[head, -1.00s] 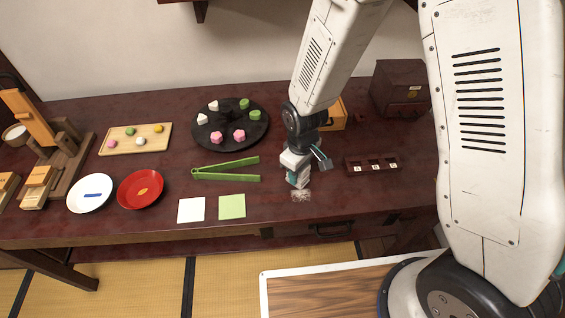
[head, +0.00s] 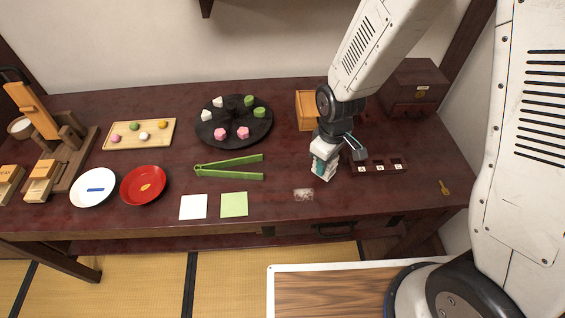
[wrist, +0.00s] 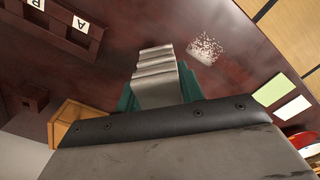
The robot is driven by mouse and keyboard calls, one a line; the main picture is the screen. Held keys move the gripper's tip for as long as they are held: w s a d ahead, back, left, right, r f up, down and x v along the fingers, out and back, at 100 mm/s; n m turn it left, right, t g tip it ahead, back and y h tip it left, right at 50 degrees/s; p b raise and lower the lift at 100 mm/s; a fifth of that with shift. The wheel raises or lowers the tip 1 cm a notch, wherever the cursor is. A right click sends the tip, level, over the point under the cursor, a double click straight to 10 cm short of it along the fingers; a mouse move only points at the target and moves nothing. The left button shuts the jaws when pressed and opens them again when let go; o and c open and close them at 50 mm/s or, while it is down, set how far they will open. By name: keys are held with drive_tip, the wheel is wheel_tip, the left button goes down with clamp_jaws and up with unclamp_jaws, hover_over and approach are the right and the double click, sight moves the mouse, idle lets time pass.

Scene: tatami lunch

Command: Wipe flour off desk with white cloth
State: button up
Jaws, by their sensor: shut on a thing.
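The flour (head: 303,195) is a small speckled white patch on the dark red desk (head: 270,207), near its front edge. It also shows in the wrist view (wrist: 206,47), at upper right. My gripper (head: 323,173) is shut on the white cloth (wrist: 156,78), which looks pale grey and folded between the teal fingers in the wrist view. The gripper and cloth are to the right of the flour and a little behind it, apart from it. In the head view most of the cloth is hidden by the fingers. I cannot tell whether the cloth touches the desk.
A dark rack with lettered tiles (head: 377,167) stands close to the right of my gripper. Green tongs (head: 230,165), a green square (head: 234,205) and a white square (head: 193,207) lie to the left. A black round tray (head: 233,133) is behind. A brass object (head: 444,187) lies far right.

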drive_tip(key=shift+r, duration=2.25)
